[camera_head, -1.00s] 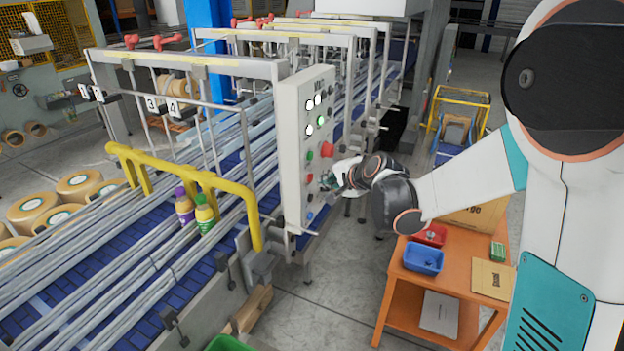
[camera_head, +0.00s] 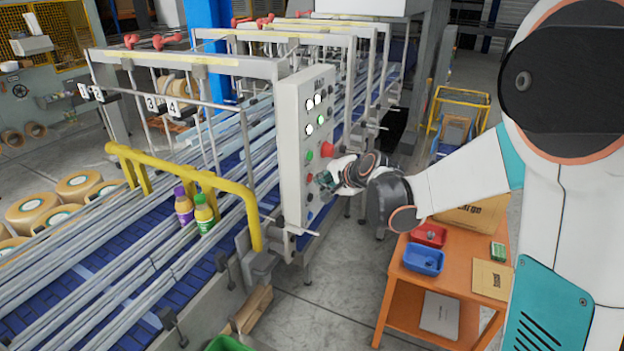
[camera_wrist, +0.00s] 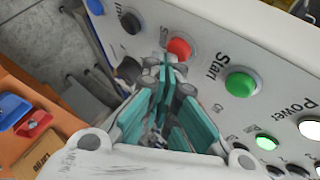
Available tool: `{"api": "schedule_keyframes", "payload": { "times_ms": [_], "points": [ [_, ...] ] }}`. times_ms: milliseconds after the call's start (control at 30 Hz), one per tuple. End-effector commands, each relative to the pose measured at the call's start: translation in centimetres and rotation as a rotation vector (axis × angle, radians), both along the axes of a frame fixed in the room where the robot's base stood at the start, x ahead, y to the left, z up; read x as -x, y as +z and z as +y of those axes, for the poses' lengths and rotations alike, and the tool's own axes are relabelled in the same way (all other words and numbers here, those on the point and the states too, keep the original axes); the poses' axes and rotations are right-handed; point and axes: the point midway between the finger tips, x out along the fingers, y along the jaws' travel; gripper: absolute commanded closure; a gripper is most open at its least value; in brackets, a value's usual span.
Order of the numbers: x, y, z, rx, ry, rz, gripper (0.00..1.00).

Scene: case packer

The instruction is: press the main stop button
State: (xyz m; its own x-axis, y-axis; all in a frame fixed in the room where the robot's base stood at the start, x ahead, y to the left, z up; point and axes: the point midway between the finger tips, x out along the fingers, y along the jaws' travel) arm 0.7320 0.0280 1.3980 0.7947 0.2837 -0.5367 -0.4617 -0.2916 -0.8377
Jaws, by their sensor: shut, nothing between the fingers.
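The control panel (camera_head: 293,165) stands beside the conveyor. Its front has a large red mushroom button (camera_head: 327,149), a green button (camera_head: 309,155) and a smaller red button (camera_head: 309,177). In the wrist view the smaller red button (camera_wrist: 179,48) sits beside the green button (camera_wrist: 240,84) marked "Start"; the red one's label is not readable. The large red button cannot be made out there. My gripper (camera_head: 322,181) is shut and empty, close in front of the panel near the smaller red button. In the wrist view its fingertips (camera_wrist: 165,78) are just below that button; contact cannot be told.
A black knob (camera_wrist: 130,20) and a blue button (camera_wrist: 95,6) sit further along the panel. A lit green lamp (camera_wrist: 266,141) is near "Power". An orange table (camera_head: 455,255) with a red bin (camera_head: 430,235) and a blue bin (camera_head: 424,259) stands right of the panel.

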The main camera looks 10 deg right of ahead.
Motion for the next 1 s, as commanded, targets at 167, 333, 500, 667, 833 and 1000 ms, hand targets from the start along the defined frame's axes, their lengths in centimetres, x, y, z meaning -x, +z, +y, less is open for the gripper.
{"api": "schedule_keyframes", "payload": {
  "times_ms": [167,333,500,667,833,1000],
  "points": [
    [-0.13,-0.02,0.16,0.000,0.000,0.000,1.00],
    [-0.23,-0.02,0.32,0.000,0.000,0.000,1.00],
    [-0.34,-0.02,0.47,0.000,0.000,0.000,1.00],
    [-0.44,-0.02,0.63,0.000,0.000,0.000,1.00],
    [-0.46,-0.01,0.66,0.000,0.001,0.000,1.00],
    [-0.45,0.00,0.64,0.000,0.001,0.000,1.00]
  ]
}}
